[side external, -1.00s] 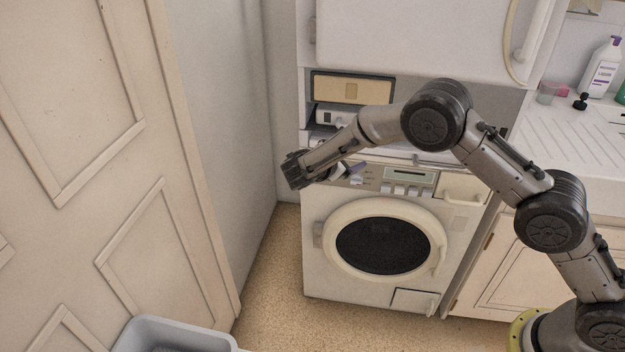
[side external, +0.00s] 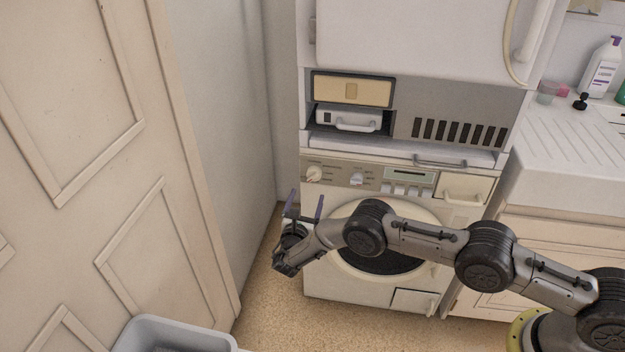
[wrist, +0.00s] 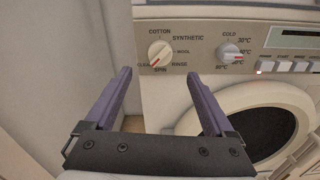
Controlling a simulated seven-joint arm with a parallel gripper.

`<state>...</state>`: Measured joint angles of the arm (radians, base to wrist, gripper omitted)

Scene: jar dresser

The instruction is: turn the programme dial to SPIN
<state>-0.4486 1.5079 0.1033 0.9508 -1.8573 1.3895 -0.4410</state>
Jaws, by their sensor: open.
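The programme dial (wrist: 160,53) is a round cream knob at the upper left of the washing machine's panel, and it also shows in the side view (side external: 314,173).
A temperature dial (wrist: 231,52) sits right of the programme dial, then a row of push buttons (wrist: 284,66). The round door (wrist: 190,122) is below. A drawer handle (side external: 440,162) juts out above the panel. A wall (side external: 235,120) stands close on the left; a grey bin (side external: 175,328) is at front.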

